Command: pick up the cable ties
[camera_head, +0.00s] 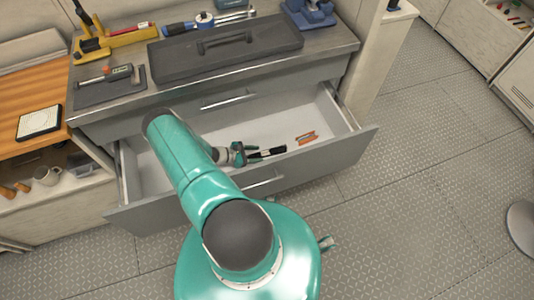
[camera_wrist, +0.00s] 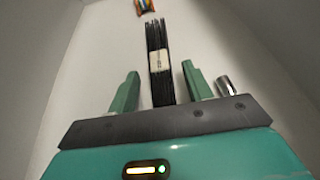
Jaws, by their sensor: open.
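The cable ties are a black bundle with a pale band (camera_wrist: 158,62), lying in the open drawer (camera_head: 190,222). In the head view the bundle (camera_head: 273,152) shows just right of my gripper (camera_head: 248,151). In the wrist view my gripper (camera_wrist: 160,74) is open, with one green finger on each side of the bundle's near end. The near end lies between the fingers, with gaps on both sides. I cannot tell how high the fingers are above the drawer floor.
A small orange item (camera_head: 306,138) lies farther right in the drawer; it also shows at the top of the wrist view (camera_wrist: 146,7). A small metallic cylinder (camera_wrist: 227,86) is right of the fingers. A dark toolbox (camera_head: 225,47) sits on the counter above. Drawer walls surround my gripper.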

